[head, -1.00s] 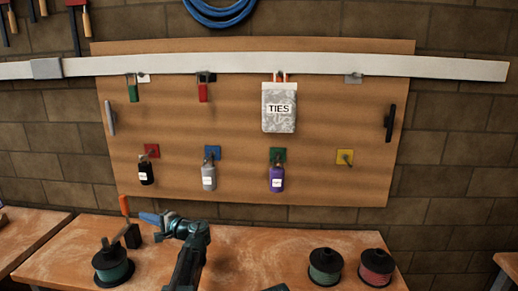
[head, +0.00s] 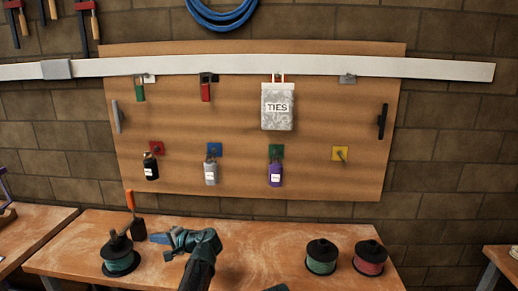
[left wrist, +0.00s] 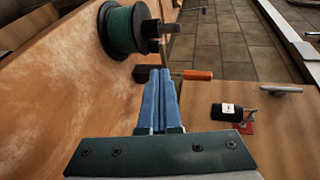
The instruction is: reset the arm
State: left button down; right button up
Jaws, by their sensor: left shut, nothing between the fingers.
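My left gripper (head: 153,238) is low over the workbench in the head view, its blue fingers pointing left. In the left wrist view the two blue fingers (left wrist: 160,76) lie together, shut with nothing between them. Their tips appear near the dark block of an orange-handled tool (left wrist: 197,75), which also shows in the head view (head: 131,202); I cannot tell whether they touch. A green spool (head: 120,262) stands left of the gripper, and it also shows in the left wrist view (left wrist: 127,30). My right gripper is not in view.
A wooden pegboard (head: 240,130) behind the bench holds a TIES bag (head: 278,107), a black bottle (head: 151,167), a grey bottle (head: 211,172) and a purple bottle (head: 275,174). A green spool (head: 321,258) and a red spool (head: 369,259) stand right. The bench middle (head: 260,245) is clear.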

pick_arm(q)
jog(key=s+d+f+g+h+p, duration=0.1)
jog(key=s+d+f+h, duration=0.3)
jog(key=s+d, duration=0.5)
jog(key=s+d+f+g+h+p, duration=0.1)
jog(key=s+d+f+g+h, duration=0.2)
jog(key=s+d, duration=0.6)
jog(key=s+d+f+g+h+p, duration=0.1)
jog(key=s+d+f+g+h, duration=0.1)
jog(key=s+d+f+h, duration=0.3)
jog(key=s+d, duration=0.4)
jog(key=shift+s+d+f+n, duration=0.3)
jog(key=shift+s+n, duration=0.1)
dwell(0.6)
